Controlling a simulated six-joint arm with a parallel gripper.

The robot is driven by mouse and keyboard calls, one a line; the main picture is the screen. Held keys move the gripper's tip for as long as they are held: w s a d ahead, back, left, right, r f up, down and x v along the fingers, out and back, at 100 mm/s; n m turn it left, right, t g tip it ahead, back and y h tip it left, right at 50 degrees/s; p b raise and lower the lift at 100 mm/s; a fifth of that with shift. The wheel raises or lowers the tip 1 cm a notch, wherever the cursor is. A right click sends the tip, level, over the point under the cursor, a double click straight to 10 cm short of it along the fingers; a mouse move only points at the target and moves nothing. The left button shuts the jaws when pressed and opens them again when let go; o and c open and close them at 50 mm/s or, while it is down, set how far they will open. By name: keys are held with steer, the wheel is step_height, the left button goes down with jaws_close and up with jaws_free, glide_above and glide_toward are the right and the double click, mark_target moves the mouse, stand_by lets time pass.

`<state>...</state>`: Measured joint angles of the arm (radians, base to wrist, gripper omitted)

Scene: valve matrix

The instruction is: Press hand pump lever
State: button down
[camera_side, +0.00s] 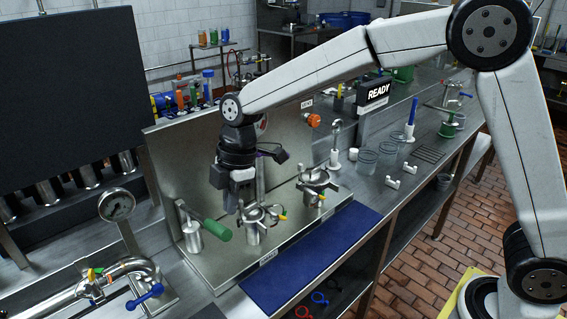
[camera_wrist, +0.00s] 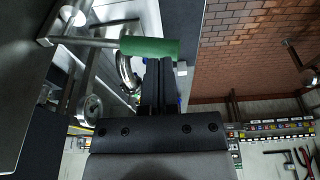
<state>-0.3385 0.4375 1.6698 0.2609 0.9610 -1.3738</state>
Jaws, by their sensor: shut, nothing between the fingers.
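The hand pump (camera_side: 192,237) is a short steel cylinder at the left end of the steel panel's base. Its lever has a green handle (camera_side: 217,230) that slopes down to the right. My gripper (camera_side: 238,208) is shut and empty, pointing down, just right of and above the green handle, near a steel clamp fitting (camera_side: 252,222). In the wrist view the green handle (camera_wrist: 150,47) lies across the picture just beyond my shut fingertips (camera_wrist: 158,62). Whether they touch it I cannot tell.
A second steel fitting (camera_side: 316,185) stands to the right on the base. A blue mat (camera_side: 310,262) lies along the front. A gauge (camera_side: 117,205) and pipework with a blue valve handle (camera_side: 145,296) are at left. The steel panel (camera_side: 185,160) rises behind.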

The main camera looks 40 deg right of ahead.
steer(key=shift+v, duration=2.3)
steer(key=shift+s+f, duration=0.1)
steer(key=s+d+f+m+t+h, duration=0.1)
steer(key=s+d+f+m, duration=0.5)
steer(key=s+d+m, duration=0.2)
steer(key=s+d+f+m+t+h, duration=0.1)
steer(key=s+d+f+m, duration=0.5)
steer(key=s+d+m, duration=0.2)
steer(key=shift+d+m+h, duration=0.3)
steer(key=shift+d+m, duration=0.7)
steer(key=shift+d, duration=0.3)
steer(key=shift+f, duration=0.1)
stand_by(2.6)
